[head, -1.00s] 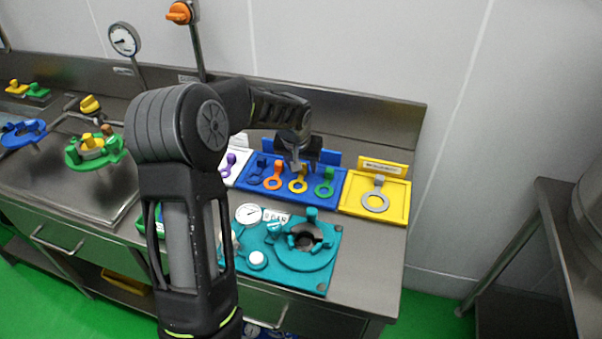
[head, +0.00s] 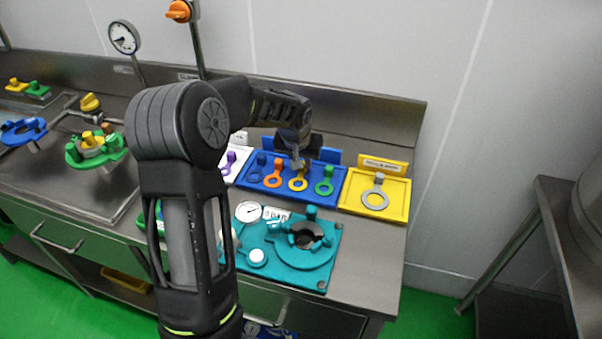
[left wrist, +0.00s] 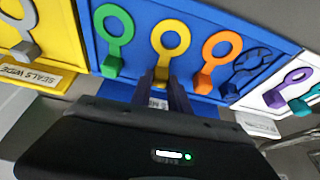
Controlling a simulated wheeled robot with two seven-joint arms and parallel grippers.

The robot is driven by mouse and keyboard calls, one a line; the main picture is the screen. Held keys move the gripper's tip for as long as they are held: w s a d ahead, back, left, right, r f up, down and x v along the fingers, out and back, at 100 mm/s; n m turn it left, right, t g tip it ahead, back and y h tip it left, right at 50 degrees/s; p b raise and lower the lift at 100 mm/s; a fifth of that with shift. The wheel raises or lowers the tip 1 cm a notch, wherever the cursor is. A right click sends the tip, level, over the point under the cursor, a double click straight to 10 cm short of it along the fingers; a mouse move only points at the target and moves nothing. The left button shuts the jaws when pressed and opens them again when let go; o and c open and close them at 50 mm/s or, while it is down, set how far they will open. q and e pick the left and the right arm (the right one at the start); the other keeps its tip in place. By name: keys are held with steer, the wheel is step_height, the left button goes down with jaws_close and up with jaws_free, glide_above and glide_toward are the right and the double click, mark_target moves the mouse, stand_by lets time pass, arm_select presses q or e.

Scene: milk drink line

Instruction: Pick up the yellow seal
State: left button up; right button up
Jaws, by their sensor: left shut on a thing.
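The yellow seal (head: 298,184) is a flat ring with a tab, in the row on the blue tray (head: 338,206), between the orange seal (head: 273,181) and the green seal (head: 324,188). In the left wrist view the yellow seal (left wrist: 182,38) has its tab toward me. My left gripper (head: 299,164) is over the tab, with its fingers (left wrist: 162,84) shut on it in the left wrist view. The ring looks level with the tray; I cannot tell any lift. My right gripper is not in view.
A yellow tray (head: 400,212) with a grey seal (head: 375,194) adjoins on the right. A white tray (head: 240,160) with a purple seal is on the left. A teal fixture (head: 300,277) stands in front. The steel wall (head: 370,128) rises behind.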

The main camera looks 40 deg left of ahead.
arm_select(q)
jaws_close()
stand_by(0.3)
step_height(320, 180, up, 10)
steer(key=b, duration=0.1)
stand_by(0.4)
stand_by(0.6)
